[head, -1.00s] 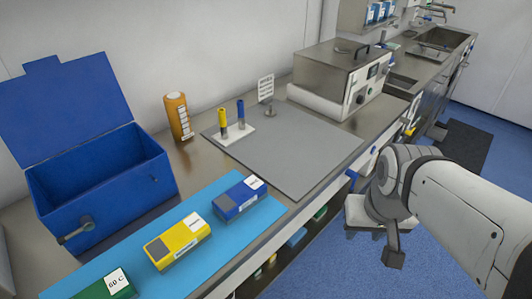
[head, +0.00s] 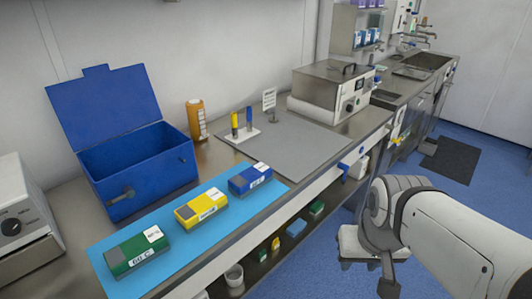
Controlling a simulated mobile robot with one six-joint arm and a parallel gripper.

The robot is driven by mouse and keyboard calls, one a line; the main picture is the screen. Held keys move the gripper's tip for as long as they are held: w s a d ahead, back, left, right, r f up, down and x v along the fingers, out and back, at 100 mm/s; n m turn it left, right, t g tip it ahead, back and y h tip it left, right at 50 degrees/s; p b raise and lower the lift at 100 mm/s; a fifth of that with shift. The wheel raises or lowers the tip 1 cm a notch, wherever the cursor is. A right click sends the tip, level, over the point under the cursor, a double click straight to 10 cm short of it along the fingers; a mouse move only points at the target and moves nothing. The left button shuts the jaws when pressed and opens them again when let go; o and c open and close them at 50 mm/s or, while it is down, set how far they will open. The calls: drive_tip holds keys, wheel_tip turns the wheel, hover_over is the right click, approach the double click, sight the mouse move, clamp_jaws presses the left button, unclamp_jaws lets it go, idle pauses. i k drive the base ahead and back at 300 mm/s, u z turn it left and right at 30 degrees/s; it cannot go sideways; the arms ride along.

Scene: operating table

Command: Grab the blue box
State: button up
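The small blue box (head: 250,179) with a white label lies on a light blue mat (head: 190,245) on the steel bench, at the mat's far right end. A yellow box (head: 201,207) and a green box (head: 137,251) lie in a row with it, nearer to me. A large open blue chest (head: 137,169) stands behind the mat, its lid raised. My gripper (head: 388,289) shows as a dark part at the lower right, over the floor and well away from the blue box. Its fingers cannot be made out.
A grey pad holds a small rack (head: 241,133) with yellow and blue tubes, beside an orange bottle (head: 197,120). A steel bath (head: 332,94) stands farther back. A white device (head: 24,214) sits at left. A lower shelf holds small items.

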sight(242, 185)
drive_tip(key=u, duration=0.1)
drive_tip(key=i, duration=0.9)
drive_tip(key=z, duration=0.1)
